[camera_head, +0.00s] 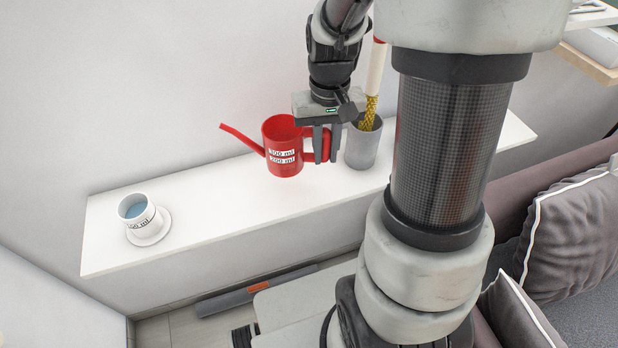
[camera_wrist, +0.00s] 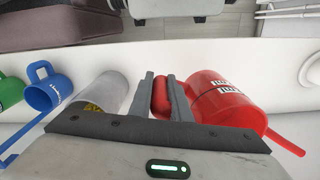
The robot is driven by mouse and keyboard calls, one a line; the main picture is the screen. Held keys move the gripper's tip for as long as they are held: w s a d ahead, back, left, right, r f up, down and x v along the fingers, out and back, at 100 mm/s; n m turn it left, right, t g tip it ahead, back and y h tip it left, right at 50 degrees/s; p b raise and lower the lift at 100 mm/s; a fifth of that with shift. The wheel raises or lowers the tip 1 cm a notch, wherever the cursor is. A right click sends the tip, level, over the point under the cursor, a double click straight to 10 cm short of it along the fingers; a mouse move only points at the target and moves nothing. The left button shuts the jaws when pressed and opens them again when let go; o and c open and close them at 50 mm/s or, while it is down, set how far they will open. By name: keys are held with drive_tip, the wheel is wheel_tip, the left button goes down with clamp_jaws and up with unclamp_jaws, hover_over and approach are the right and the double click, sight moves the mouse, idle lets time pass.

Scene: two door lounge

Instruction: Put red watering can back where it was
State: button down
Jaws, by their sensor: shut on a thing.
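The red watering can (camera_head: 281,158) is upright at the white shelf, its spout pointing left and its handle to the right. Its side has printed "300 ml" and "200 ml" labels. My gripper (camera_head: 322,158) points down with its fingers on either side of the handle, shut on it. In the wrist view my gripper (camera_wrist: 162,80) has the red handle between its fingers, and the red watering can's body (camera_wrist: 222,100) is to the right. I cannot tell whether the can's base touches the shelf.
A grey cup (camera_head: 361,150) with a yellow item stands close right of my gripper. A white cup (camera_head: 138,214) of blue liquid sits on a saucer at the shelf's left end. The wrist view shows a blue can (camera_wrist: 45,92). The white shelf (camera_head: 215,208) is clear between white cup and red can.

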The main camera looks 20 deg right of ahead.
wheel_tip(320, 180, down, 7)
drive_tip(key=shift+f+b, duration=0.15)
drive_tip(key=shift+b, duration=0.15)
drive_tip(key=shift+f, duration=0.2)
drive_tip(key=c, duration=1.6)
unclamp_jaws()
drive_tip(key=shift+c, duration=0.2)
drive_tip(key=shift+r, duration=0.1)
